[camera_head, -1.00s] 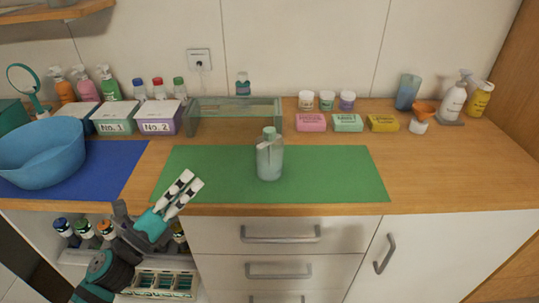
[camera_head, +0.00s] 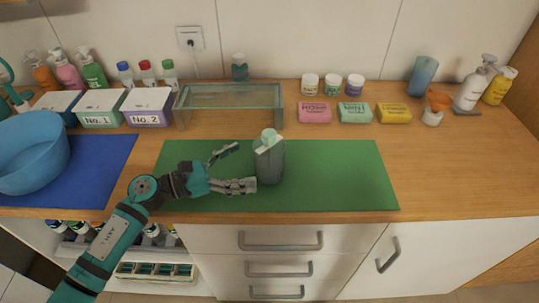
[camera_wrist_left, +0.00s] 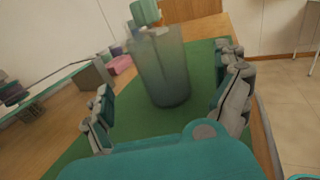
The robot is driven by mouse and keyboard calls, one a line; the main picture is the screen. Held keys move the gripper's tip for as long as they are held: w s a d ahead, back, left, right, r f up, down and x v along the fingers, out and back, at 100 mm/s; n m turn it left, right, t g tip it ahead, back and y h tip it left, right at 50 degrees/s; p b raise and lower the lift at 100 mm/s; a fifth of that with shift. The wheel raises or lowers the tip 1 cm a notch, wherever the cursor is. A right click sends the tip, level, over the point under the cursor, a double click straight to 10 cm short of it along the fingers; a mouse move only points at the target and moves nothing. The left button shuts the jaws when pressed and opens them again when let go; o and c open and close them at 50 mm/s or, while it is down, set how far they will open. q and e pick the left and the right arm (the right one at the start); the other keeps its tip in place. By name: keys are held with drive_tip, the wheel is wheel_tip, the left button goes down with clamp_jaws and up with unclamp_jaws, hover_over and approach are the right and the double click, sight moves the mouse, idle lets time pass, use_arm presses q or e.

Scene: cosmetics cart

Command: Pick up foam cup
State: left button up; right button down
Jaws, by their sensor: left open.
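A translucent grey-green container with a pale green top (camera_head: 268,164), which looks like the foam cup, stands upright on the green mat (camera_head: 335,180). My left gripper (camera_head: 246,167) is open and empty over the mat, just left of the container, its fingers pointing at it. In the left wrist view the container (camera_wrist_left: 163,68) shows ahead, between the two spread fingers. No finger clearly touches it. My right gripper is not in view.
A glass-like box (camera_head: 228,97) stands behind the mat, with boxes No.1 (camera_head: 100,108) and No.2 (camera_head: 148,106) to its left. Soap bars (camera_head: 355,112) and small jars line the back. A blue basin (camera_head: 30,160) is at left. The counter right of the mat is clear.

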sight(255, 160)
use_arm(q)
drive_tip(key=shift+p+x, duration=0.3)
drive_tip(key=shift+x, duration=0.85)
drive_tip(key=shift+w+d+r+p, duration=0.15)
drive_tip(key=shift+d+p, duration=0.15)
drive_tip(key=shift+d, duration=0.1)
drive_tip(key=p+x, duration=0.1)
drive_tip(key=x, duration=0.2)
drive_tip(key=shift+w+d+p, duration=0.2)
drive_tip(key=shift+d+p, duration=0.05)
drive_tip(key=shift+p, duration=0.05)
drive_tip(key=shift+w+d+f, duration=0.1)
drive_tip(key=shift+d+f, duration=0.2)
drive_tip(key=shift+d, duration=0.1)
drive_tip(key=shift+a, duration=0.1)
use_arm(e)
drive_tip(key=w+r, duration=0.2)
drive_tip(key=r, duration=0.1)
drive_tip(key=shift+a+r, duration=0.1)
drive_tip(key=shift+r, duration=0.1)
use_arm(q)
drive_tip(key=c, duration=1.4)
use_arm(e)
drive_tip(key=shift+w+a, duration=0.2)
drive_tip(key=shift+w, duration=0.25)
